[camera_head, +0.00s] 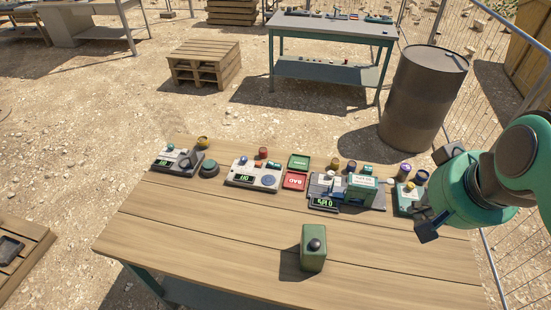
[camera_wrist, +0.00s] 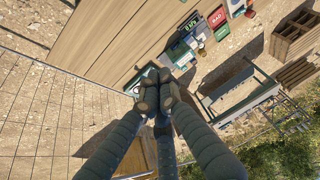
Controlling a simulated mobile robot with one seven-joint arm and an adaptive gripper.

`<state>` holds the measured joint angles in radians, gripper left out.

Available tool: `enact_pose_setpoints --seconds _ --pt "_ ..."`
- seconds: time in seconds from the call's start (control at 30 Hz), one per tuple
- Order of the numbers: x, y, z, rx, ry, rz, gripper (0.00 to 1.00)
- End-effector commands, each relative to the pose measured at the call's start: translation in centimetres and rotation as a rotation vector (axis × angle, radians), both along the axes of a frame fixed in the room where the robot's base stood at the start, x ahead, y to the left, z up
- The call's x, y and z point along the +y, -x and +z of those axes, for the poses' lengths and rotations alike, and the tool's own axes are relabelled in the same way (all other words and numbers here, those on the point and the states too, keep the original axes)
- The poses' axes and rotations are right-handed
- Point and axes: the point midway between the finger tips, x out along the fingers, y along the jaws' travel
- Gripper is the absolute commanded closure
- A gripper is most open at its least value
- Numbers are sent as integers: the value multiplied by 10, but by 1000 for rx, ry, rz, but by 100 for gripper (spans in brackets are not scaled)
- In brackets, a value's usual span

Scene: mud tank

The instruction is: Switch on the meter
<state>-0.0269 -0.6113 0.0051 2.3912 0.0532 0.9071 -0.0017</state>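Several devices with lit displays stand on the wooden table (camera_head: 210,225) in the head view; I cannot tell for sure which is the meter. A grey device with a round knob (camera_head: 178,160) is at the left. A pale device with a blue round button (camera_head: 253,173) is in the middle. A dark device with a green display (camera_head: 324,204) stands right of it.
A green box with a black knob (camera_head: 313,249) stands near the front. A green tray (camera_head: 299,162) and red BAD tray (camera_head: 295,181) lie mid-table. Small jars line the back right. A metal drum (camera_head: 423,100) stands behind the table. The table's front left is bare.

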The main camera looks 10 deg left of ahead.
Motion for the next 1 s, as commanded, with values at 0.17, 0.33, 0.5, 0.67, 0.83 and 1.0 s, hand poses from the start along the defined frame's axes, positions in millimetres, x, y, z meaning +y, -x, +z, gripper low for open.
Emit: enact_pose_setpoints --seconds 0.17,0.33,0.5,0.67,0.83,1.0 --pt "17 -40 6 35 -34 14 100" --pt "35 -79 8 66 -66 25 100" --pt "54 -119 6 96 -98 35 100" --pt "74 -156 0 126 -127 44 100" --pt "96 -196 -11 158 -158 53 100" --pt "120 -235 -25 190 -188 62 100"
